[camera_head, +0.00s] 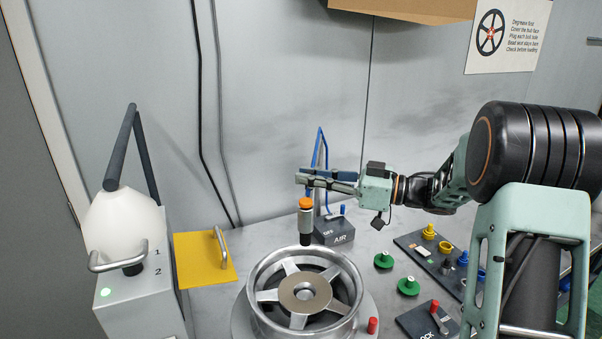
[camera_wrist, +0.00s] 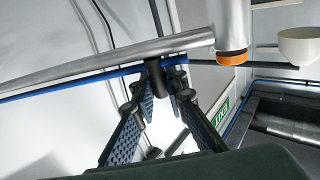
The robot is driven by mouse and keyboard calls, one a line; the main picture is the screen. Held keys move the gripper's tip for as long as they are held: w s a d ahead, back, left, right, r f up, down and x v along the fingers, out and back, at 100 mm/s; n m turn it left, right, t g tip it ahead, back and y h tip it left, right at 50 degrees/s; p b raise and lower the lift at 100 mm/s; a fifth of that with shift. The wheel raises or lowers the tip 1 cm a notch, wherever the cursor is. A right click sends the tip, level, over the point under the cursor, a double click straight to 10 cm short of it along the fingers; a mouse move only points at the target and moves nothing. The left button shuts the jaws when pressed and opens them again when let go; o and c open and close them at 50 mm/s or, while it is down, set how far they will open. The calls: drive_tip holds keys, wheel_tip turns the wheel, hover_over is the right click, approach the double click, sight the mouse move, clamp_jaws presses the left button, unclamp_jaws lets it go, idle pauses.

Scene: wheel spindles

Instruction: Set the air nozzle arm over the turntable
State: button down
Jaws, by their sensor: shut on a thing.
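The air nozzle arm is a grey metal tube (camera_head: 328,184) with a hanging nozzle (camera_head: 306,222) that has an orange collar. My gripper (camera_head: 338,173) is at the tube from the right. In the wrist view my gripper (camera_wrist: 160,97) is shut on a short dark peg (camera_wrist: 155,76) under the tube (camera_wrist: 105,61), with the orange-collared nozzle (camera_wrist: 232,45) to the right. The turntable (camera_head: 370,308) carries a spoked silver wheel (camera_head: 262,290). In the head view the nozzle tip overlaps the wheel's far rim; its exact height above it is unclear.
The dark AIR block (camera_head: 335,232) and a blue hose (camera_head: 318,145) stand behind the wheel. Green knobs (camera_head: 384,260), a dark parts board (camera_head: 420,240) and a LOCK block (camera_head: 425,320) lie right. A yellow plate (camera_head: 203,258) and a grey machine with a white bottle (camera_head: 125,225) stand left.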

drive_tip(key=shift+r, duration=0.1)
drive_tip(key=c, duration=1.9)
unclamp_jaws()
drive_tip(key=shift+c, duration=0.2)
drive_tip(key=v, duration=1.2)
